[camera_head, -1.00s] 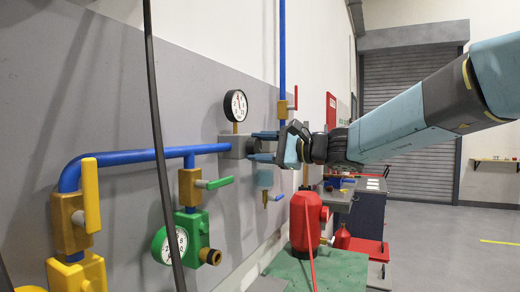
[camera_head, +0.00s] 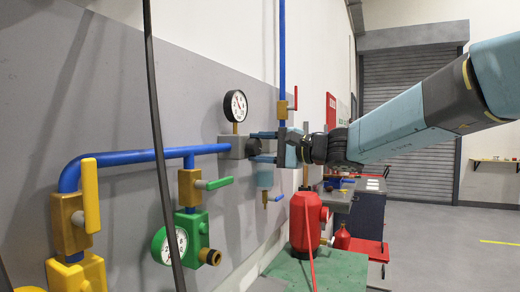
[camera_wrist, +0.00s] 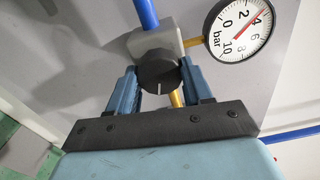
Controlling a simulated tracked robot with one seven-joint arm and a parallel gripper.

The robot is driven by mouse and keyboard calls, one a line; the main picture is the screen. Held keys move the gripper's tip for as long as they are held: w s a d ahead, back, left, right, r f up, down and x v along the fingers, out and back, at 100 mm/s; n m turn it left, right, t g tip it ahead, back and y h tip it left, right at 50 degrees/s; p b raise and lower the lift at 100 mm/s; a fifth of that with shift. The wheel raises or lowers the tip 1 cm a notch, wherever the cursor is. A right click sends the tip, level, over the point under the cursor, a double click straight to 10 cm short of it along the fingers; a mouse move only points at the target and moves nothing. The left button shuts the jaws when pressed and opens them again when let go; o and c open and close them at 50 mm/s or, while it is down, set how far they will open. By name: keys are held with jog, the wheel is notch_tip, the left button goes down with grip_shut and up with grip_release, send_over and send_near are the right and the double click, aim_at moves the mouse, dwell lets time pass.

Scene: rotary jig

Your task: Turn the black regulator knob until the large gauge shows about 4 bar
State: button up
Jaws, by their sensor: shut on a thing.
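The black regulator knob (camera_wrist: 158,70) sits on a grey regulator body (camera_wrist: 148,40) in the wrist view, its white mark facing the lower edge of the picture. My gripper (camera_wrist: 158,88) has one blue finger on each side of the knob and is shut on it. The knob also shows in the head view (camera_head: 254,146), between the fingers of my gripper (camera_head: 262,147). The large white gauge (camera_wrist: 239,29), marked bar, has a red needle pointing close to the 4. It stands above the regulator in the head view (camera_head: 235,105), where its numbers are too small to read.
A blue pipe (camera_head: 140,156) runs left to valves with green (camera_head: 220,183) and yellow (camera_head: 90,195) handles. A smaller green-rimmed gauge (camera_head: 168,246) is low on the left. A red-handled valve (camera_head: 295,97) is close above my gripper. A red tank (camera_head: 303,222) stands below.

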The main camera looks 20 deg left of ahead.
jog(key=o, duration=0.6)
jog(key=shift+f, duration=0.3)
jog(key=o, duration=0.4)
jog(key=shift+r, duration=0.2)
jog(key=shift+o, duration=0.2)
jog(key=s+d, duration=0.1)
jog(key=d, duration=1.2)
jog(key=shift+d, duration=0.35)
jog(key=shift+s+f, duration=0.1)
jog(key=s+d+f+t+h, duration=0.1)
jog(key=s+d+f+h, duration=0.5)
jog(key=d, duration=0.5)
jog(key=s+d+f+n+t+h, duration=0.1)
jog(key=s+d+f+h, duration=0.5)
jog(key=d, duration=0.6)
jog(key=s+d+f+n+t+h, duration=0.1)
jog(key=s+d+f+t+h, duration=0.1)
jog(key=s+d+f+h, duration=0.4)
jog(key=d+f, duration=0.4)
jog(key=d, duration=0.1)
jog(key=shift+d, duration=0.4)
